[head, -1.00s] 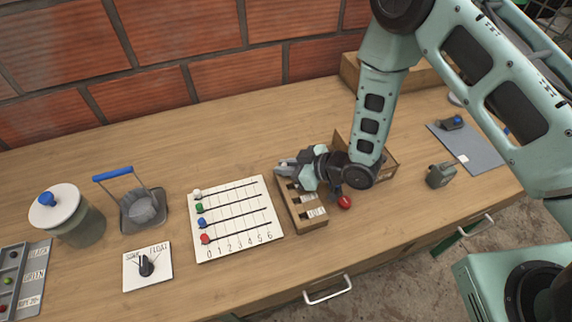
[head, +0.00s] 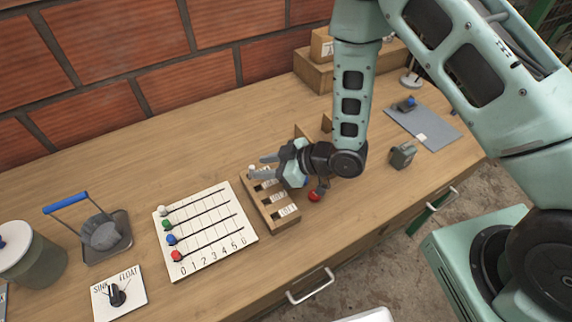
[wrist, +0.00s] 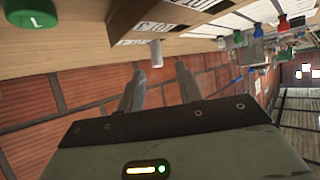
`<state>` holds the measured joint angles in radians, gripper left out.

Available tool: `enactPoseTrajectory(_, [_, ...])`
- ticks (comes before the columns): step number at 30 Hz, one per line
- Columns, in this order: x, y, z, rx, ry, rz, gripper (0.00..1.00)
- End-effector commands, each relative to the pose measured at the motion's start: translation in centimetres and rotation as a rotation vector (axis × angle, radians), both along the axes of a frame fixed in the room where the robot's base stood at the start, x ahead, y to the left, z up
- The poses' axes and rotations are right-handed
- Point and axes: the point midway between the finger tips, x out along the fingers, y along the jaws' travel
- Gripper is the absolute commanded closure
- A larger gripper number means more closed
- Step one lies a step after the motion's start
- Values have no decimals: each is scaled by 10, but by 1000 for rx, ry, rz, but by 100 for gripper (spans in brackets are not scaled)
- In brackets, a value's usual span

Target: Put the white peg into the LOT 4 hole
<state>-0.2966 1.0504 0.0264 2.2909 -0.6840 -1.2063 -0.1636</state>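The wooden rack (head: 285,223) with white LOT labels stands on the table in the head view, right of the slider board. My gripper (head: 262,165) is above its far end, with the two fingers spread. In the wrist view, which is turned over, the white peg (wrist: 156,53) sticks out from the labelled rack. It lies between and just beyond the fingertips (wrist: 159,66), with gaps on both sides. The fingers hold nothing. I cannot read which hole the peg is at, and the peg is not distinguishable in the head view.
A slider board (head: 207,228) with coloured knobs lies left of the rack. A red button (head: 314,196) sits close to its right. A dial plate (head: 118,294), a blue-handled basket (head: 103,235) and a lidded jar (head: 33,258) stand farther left.

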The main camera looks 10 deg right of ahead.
Motion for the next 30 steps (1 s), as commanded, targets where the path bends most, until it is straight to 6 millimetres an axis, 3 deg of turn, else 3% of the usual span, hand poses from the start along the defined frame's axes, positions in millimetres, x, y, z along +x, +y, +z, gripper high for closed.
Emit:
enactPoseTrajectory(9, [-24,-45,26,0,-1,-2,65])
enactPoseTrajectory(15, [-28,-53,35,-19,1,-2,65])
enactPoseTrajectory(20, [-21,-49,51,-148,34,-34,65])
enactPoseTrajectory(26, [-32,-51,90,-388,162,-145,65])
enactPoseTrajectory(30, [-66,-57,123,-522,294,-227,65])
